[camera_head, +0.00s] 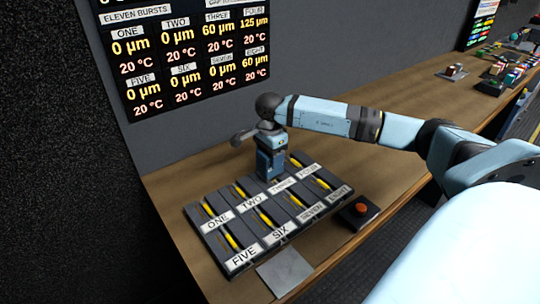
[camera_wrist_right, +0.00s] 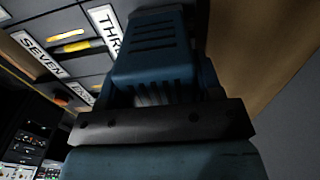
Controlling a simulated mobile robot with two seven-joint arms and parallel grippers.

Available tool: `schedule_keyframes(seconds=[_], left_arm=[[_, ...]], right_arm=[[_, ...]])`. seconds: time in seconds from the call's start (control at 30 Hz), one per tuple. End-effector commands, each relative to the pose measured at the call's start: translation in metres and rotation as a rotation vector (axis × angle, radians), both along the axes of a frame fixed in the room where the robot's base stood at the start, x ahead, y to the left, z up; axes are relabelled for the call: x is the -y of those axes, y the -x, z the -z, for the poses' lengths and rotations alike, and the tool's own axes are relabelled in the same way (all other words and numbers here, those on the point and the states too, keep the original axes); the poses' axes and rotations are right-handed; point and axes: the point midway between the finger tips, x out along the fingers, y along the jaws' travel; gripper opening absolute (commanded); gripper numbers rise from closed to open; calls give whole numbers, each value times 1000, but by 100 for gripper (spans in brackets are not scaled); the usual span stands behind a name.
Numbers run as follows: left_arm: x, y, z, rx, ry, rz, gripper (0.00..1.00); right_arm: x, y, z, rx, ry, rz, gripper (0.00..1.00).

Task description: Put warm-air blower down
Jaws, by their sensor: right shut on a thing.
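The warm-air blower (camera_head: 266,163) is a dark blue body below my right gripper (camera_head: 271,146), over the back middle of the labelled panel, near TWO and THREE. My right gripper is shut on it. In the right wrist view the blower (camera_wrist_right: 155,50) shows its vented blue body close in front of the gripper, near the THREE label. The blower's lower end is near the panel's back edge; I cannot tell whether it touches. My left gripper is not in view.
The dark panel (camera_head: 234,268) has several labelled bays with yellow strips. A red button box (camera_head: 361,210) and a grey plate (camera_head: 284,271) lie in front of it on the wooden table (camera_head: 168,186). A wall display (camera_head: 185,55) stands behind. Clutter lies at far right.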

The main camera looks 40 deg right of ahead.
Motion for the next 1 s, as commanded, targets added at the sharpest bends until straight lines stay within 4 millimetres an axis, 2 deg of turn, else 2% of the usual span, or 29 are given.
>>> schedule_keyframes(seconds=[0.1, 0.13, 0.2, 0.23, 0.47, 0.6, 0.63, 0.77, 1.0], left_arm=[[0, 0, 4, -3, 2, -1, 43], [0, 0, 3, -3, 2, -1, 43], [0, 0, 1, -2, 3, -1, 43], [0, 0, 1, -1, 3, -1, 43], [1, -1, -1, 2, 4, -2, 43], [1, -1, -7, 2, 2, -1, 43], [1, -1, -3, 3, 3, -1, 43], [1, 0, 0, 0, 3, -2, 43], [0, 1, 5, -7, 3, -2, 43]], right_arm=[[0, 0, 5, 1, 0, 0, 23], [0, 0, 4, 0, 0, 0, 64], [0, 0, 4, 0, 0, 0, 80], [0, 0, 4, 0, 0, 0, 85], [0, 0, 3, 0, 0, 0, 85], [0, 0, -5, 0, 0, 0, 85], [0, 0, -6, 2, 0, 0, 85], [1, -1, -29, 5, 2, 0, 85], [0, -1, -82, 5, 1, 0, 85]])
